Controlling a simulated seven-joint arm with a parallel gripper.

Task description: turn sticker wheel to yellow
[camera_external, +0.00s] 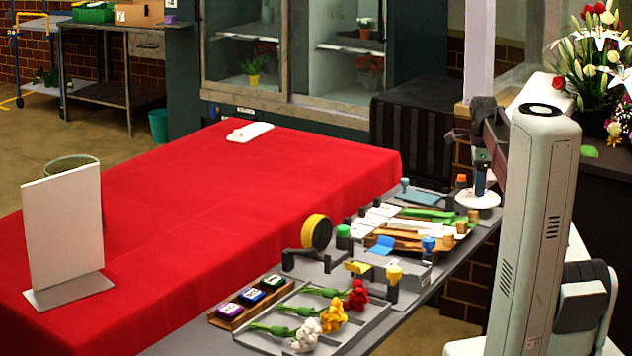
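A pale round disc (472,203) lies flat at the far right end of the grey work shelf. It may be the sticker wheel, but no colour sectors can be made out on it. My gripper (481,188) points down directly over this disc, at or just above its surface. Contact cannot be told. The fingers are small, dark and seen from the side, so their opening is unclear. My arm hides part of the area around the disc. A yellow-rimmed black roll (316,232) stands upright on a dark holder farther left.
A tray (362,331) holds red, yellow and white flowers at the front. Three stamps (251,296) sit in a wooden rack beside it. Green stems (428,213), several coloured knobs and tools crowd the shelf near the disc. The red-covered table (220,210) is mostly clear.

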